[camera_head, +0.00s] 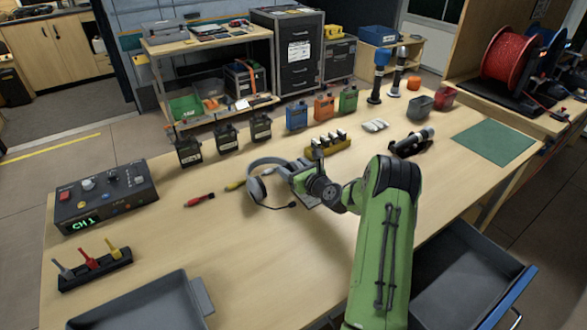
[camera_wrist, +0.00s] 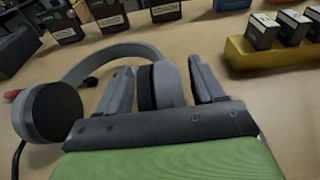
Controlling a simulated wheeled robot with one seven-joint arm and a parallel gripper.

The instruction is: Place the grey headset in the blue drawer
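The grey headset (camera_head: 257,187) lies on the wooden workbench near its middle, its boom microphone pointing right. In the wrist view its headband arches behind, with one ear cup (camera_wrist: 48,110) at the left and the other ear cup (camera_wrist: 162,86) between my fingers. My gripper (camera_head: 307,180) is low over the bench at the headset's right side. Its fingers (camera_wrist: 162,90) stand apart on either side of that ear cup; contact is not clear. The blue drawer (camera_head: 518,296) is pulled out at the lower right, with a dark, empty-looking interior. My arm hides part of it.
A yellow block with several batteries (camera_head: 328,147) stands just behind my gripper. Several radios (camera_head: 227,136) line the back. A red marker (camera_head: 199,199) lies left of the headset, beyond it a control box (camera_head: 105,195). A grey tray (camera_head: 145,306) is at the front left.

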